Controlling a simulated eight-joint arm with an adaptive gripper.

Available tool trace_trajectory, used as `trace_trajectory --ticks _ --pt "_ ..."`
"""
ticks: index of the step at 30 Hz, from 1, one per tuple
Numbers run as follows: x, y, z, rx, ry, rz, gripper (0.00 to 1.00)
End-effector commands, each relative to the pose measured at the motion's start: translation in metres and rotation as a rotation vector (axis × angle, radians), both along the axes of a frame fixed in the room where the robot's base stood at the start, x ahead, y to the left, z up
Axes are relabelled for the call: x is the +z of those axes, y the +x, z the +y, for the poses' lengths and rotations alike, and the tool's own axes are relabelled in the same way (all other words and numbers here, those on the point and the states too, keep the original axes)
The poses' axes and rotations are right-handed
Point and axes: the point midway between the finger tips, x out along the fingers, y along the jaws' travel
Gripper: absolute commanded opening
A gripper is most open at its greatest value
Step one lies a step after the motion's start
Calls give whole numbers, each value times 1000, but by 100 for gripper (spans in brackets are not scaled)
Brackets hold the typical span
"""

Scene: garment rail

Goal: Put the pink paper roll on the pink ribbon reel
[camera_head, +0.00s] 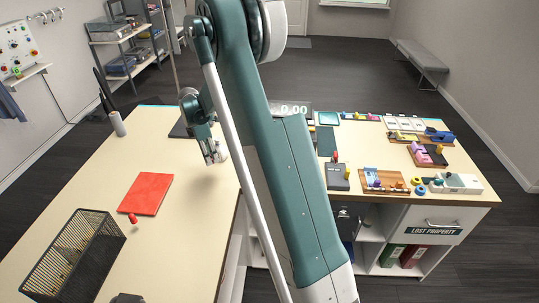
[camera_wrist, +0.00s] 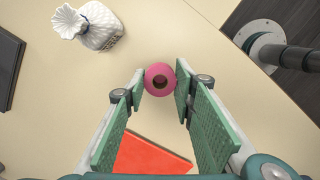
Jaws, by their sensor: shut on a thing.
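My gripper (camera_wrist: 160,82) is shut on a round pink piece with a dark hole in its middle, which looks like the pink paper roll (camera_wrist: 149,76). The roll sits between the fingertips, seen end-on from above. In the head view my gripper (camera_head: 215,158) is over the left worktop, and the roll is not clearly visible there. I cannot make out the pink ribbon reel for certain in either view.
A white bag-like object (camera_wrist: 100,28) stands beside my gripper. A red folder (camera_head: 146,194), a small red piece (camera_head: 132,219) and a black wire basket (camera_head: 72,258) are on the left worktop. A pole base (camera_wrist: 265,48) stands at its edge. The right worktop holds several small trays.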

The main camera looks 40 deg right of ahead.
Motion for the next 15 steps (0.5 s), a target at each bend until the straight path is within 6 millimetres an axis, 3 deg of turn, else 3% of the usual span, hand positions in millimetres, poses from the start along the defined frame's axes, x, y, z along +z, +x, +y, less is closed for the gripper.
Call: trace_trajectory --ticks 8,15 --pt "10 -13 -32 -4 1 -1 18" --pt "29 -40 -88 -9 2 0 18"
